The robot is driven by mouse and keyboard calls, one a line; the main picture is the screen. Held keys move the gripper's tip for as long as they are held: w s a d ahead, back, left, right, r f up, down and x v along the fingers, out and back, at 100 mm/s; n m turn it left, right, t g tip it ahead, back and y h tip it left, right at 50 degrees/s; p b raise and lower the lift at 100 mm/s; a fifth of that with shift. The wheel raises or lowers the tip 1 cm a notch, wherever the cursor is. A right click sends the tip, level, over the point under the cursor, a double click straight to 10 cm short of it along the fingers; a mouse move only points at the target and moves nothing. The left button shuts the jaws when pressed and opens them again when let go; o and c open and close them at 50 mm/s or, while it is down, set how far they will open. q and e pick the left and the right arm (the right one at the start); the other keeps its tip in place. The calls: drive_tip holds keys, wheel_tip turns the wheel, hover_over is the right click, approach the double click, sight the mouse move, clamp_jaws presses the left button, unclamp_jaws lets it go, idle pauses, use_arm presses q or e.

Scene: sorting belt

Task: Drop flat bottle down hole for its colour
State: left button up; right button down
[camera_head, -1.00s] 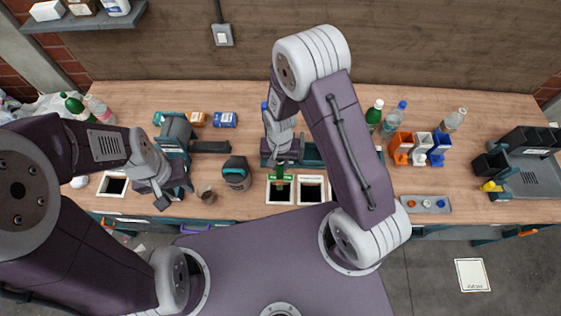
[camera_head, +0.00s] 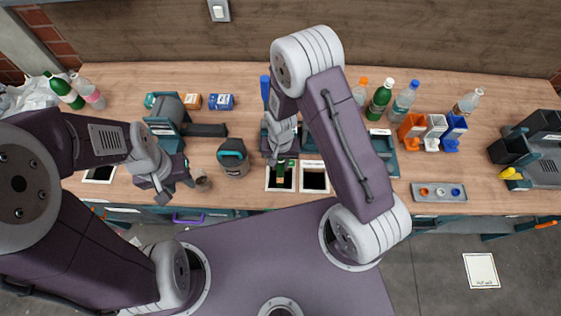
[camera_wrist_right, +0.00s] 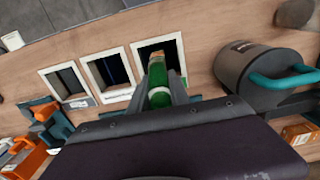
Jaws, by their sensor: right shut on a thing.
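A green flat bottle (camera_head: 281,171) hangs upright from my right gripper (camera_head: 282,155), which is shut on it. The bottle is over the white-framed hole (camera_head: 270,186) left of another hole (camera_head: 314,181). In the right wrist view, the green bottle (camera_wrist_right: 158,77) points at the nearest of three square holes (camera_wrist_right: 144,48), overlapping its opening. The other two holes (camera_wrist_right: 108,72) and (camera_wrist_right: 64,80) lie to its left. I cannot tell how deep the bottle's end reaches. My left gripper (camera_head: 176,190) is open and empty, left of a small brown jar (camera_head: 201,181).
A dark canister with a teal handle (camera_head: 233,157) stands close left of the holes. Several bottles (camera_head: 379,101) stand at the back right, near orange, white and blue holders (camera_head: 411,131). A grey tray (camera_head: 438,192) lies at the front right. Another white-framed hole (camera_head: 99,175) is at the far left.

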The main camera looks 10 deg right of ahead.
drive_tip(key=c, duration=1.1)
unclamp_jaws()
drive_tip(key=shift+c, duration=0.2)
wheel_tip(320, 180, up, 9)
drive_tip(key=shift+r+b, duration=0.1)
drive_tip(key=shift+b, duration=0.55)
